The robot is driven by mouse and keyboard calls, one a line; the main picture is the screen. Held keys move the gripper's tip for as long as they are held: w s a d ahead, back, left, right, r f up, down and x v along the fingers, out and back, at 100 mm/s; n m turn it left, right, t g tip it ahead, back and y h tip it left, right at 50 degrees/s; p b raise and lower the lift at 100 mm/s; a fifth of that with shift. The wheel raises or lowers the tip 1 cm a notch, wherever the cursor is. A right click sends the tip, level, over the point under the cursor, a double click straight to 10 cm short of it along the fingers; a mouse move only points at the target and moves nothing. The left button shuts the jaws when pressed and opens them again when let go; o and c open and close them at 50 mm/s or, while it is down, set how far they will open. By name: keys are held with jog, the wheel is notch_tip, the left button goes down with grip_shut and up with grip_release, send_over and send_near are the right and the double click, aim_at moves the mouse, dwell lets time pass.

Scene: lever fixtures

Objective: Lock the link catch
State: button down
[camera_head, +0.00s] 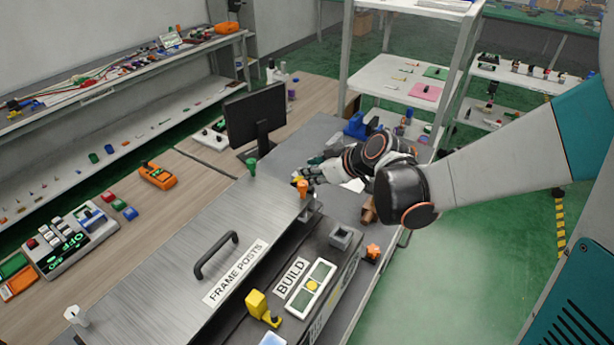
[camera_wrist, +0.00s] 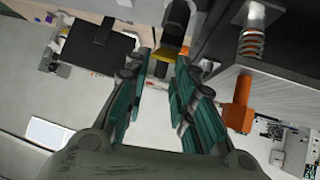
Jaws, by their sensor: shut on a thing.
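In the wrist view, my gripper (camera_wrist: 165,72) has its teal fingers closed around the lower end of a yellow-and-dark piece (camera_wrist: 177,16). The fingertips hide part of that end. In the head view, my gripper (camera_head: 308,178) is at the far right corner of the long grey cabinet, beside an orange knob (camera_head: 302,187). An orange lever (camera_wrist: 238,105) and a spring post (camera_wrist: 251,40) stand to the right of the fingers in the wrist view, apart from them. I cannot tell for sure which part is the link catch.
A lower "BUILD" panel (camera_head: 335,238) holds a yellow block (camera_head: 258,305). A monitor (camera_head: 256,116) stands behind. Green floor at right is clear.

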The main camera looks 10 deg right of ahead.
jog(key=f+t+y+b, duration=0.1)
jog(key=b, duration=0.1)
jog(key=d+f+t+y+b, duration=0.1)
jog(key=b, duration=0.2)
jog(key=s+f+t+y+b, duration=0.1)
jog(key=b, duration=0.2)
jog(key=shift+s+d+f+m, duration=0.1)
jog(key=shift+d+f+m, duration=0.05)
jog(key=shift+d+m, duration=0.15)
jog(key=shift+y+b, duration=0.35)
jog(key=shift+y, duration=0.05)
jog(key=c, duration=1.7)
grip_release()
jog(key=shift+a, duration=0.1)
jog(key=shift+o, duration=0.2)
